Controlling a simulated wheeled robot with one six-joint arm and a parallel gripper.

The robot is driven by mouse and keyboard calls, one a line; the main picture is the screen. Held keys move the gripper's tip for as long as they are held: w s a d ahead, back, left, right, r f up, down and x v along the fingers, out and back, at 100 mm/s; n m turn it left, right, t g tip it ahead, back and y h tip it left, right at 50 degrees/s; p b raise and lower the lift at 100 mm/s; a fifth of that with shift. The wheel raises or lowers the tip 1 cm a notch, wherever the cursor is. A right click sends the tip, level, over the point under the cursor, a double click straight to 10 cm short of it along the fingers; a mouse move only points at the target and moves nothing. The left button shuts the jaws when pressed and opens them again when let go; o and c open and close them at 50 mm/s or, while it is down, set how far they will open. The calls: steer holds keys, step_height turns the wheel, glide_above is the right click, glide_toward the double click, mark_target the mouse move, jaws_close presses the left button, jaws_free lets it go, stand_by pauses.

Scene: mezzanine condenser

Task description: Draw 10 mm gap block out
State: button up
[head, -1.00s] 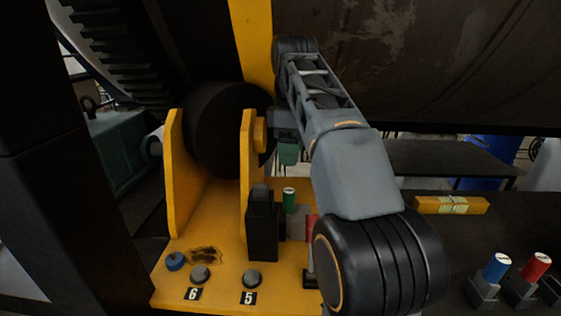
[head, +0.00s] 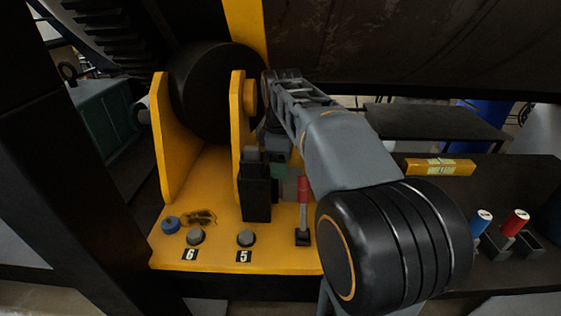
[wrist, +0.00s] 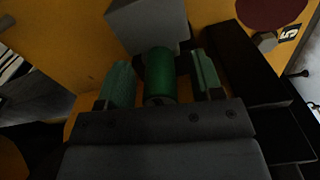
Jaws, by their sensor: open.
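My gripper (wrist: 160,63) is open, with its two green-padded fingers on either side of a green cylindrical handle (wrist: 159,78) in the wrist view. Small gaps seem to show between pads and handle; I cannot tell whether they touch. A pale grey block (wrist: 148,24) lies just beyond the handle. A red-handled piece (head: 303,195) stands to the right on the yellow bracket (head: 200,256). I cannot read any 10 mm marking.
Knobs marked 6 (head: 195,237) and 5 (head: 246,238) sit at the bracket's front. A yellow spirit level (head: 439,167) lies on the dark bench at right. Blue (head: 480,223) and red (head: 515,222) handled pieces stand in holders there. The yellow upright plate (head: 238,140) is close left.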

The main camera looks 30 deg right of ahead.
steer(key=shift+f, duration=0.1)
jaws_close()
steer(key=shift+r, duration=3.7)
steer(key=shift+w+r, duration=0.1)
steer(key=shift+r, duration=0.05)
